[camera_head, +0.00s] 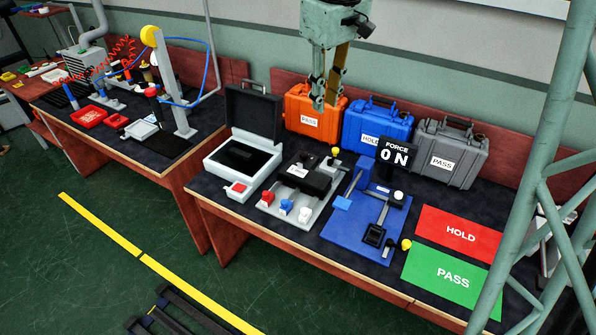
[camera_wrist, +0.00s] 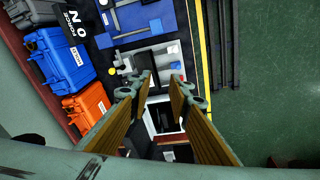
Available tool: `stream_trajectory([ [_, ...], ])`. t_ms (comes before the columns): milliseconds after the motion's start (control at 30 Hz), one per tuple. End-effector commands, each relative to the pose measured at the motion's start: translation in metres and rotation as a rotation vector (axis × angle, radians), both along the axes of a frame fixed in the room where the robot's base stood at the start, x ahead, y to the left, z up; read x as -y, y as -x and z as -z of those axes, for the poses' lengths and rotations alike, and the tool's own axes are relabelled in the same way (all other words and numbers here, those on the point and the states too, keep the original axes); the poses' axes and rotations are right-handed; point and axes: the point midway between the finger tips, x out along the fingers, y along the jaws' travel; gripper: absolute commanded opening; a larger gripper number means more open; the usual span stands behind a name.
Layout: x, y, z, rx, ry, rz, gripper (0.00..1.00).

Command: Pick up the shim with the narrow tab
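I cannot make out a shim with a narrow tab in either view; it may be too small or hidden. My gripper (camera_head: 326,103) hangs high above the back of the bench, in front of the orange case. In the wrist view my gripper (camera_wrist: 162,82) is open, with its two fingers apart and nothing between them. An open case (camera_head: 215,157) with a white rim and dark inside lies below and to the left of it. A grey fixture plate (camera_head: 268,210) with red, blue and white blocks lies in front of the open case's right side.
Orange (camera_head: 298,107), blue (camera_head: 352,120) and grey (camera_head: 427,160) cases line the back. A black FORCE display (camera_head: 397,153) stands near a blue fixture plate (camera_head: 345,232). A red HOLD mat (camera_head: 440,222) and green PASS mat (camera_head: 425,262) lie at the right. Space above the bench is open.

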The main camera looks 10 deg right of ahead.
Motion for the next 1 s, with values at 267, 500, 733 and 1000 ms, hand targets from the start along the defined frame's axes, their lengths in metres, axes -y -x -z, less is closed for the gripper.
stream_trajectory([
  [267,-0.002,-0.044,0.033,-0.026,0.008,-0.058,0.18],
  [500,-0.004,-0.078,0.064,-0.046,0.014,-0.109,0.18],
  [733,-0.006,-0.110,0.097,-0.066,0.018,-0.157,0.18],
  [1000,-0.008,-0.144,0.140,-0.088,0.022,-0.215,0.18],
])
